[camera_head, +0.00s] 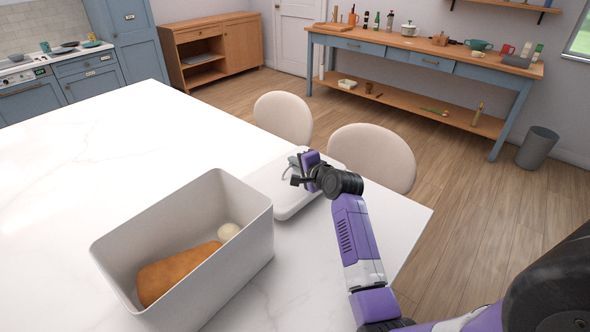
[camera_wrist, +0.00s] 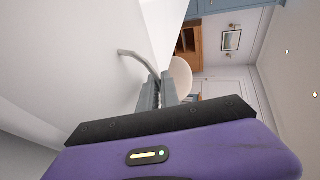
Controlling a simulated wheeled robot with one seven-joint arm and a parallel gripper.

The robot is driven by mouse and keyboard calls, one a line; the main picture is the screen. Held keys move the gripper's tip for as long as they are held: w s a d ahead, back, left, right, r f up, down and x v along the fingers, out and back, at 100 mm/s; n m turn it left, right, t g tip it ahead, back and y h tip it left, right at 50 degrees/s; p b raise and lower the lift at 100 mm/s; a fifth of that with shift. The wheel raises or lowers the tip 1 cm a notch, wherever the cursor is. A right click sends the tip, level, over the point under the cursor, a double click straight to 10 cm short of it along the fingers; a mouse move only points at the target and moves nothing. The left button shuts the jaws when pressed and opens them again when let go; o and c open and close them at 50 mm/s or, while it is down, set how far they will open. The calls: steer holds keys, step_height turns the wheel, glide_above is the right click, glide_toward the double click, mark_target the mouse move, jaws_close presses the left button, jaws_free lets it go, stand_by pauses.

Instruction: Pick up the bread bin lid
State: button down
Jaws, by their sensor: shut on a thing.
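The bread bin lid (camera_head: 290,197) is a white slab with rounded corners and a grey metal handle. It is at the table's far right side, behind and to the right of the open bread bin (camera_head: 255,245); I cannot tell whether it touches the table. My gripper (camera_head: 300,171) is over the lid, shut on its handle, and hides part of it. In the wrist view the curved handle (camera_wrist: 132,54) runs into the fingers (camera_wrist: 160,92). Inside the bin are a brown loaf (camera_head: 172,272) and a pale round thing (camera_head: 228,232).
The white marble table (camera_head: 120,140) is clear to the left and behind the bin. Two beige chairs (camera_head: 284,115) stand close behind the lid and my arm. A workbench (camera_head: 395,55) with several items is at the back right, with a grey waste bin (camera_head: 537,147) beside it.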

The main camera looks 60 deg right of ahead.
step_height(320, 180, up, 18)
steer(key=shift+f+b, duration=0.2)
steer(key=shift+b, duration=0.15)
steer(key=shift+s, duration=0.1)
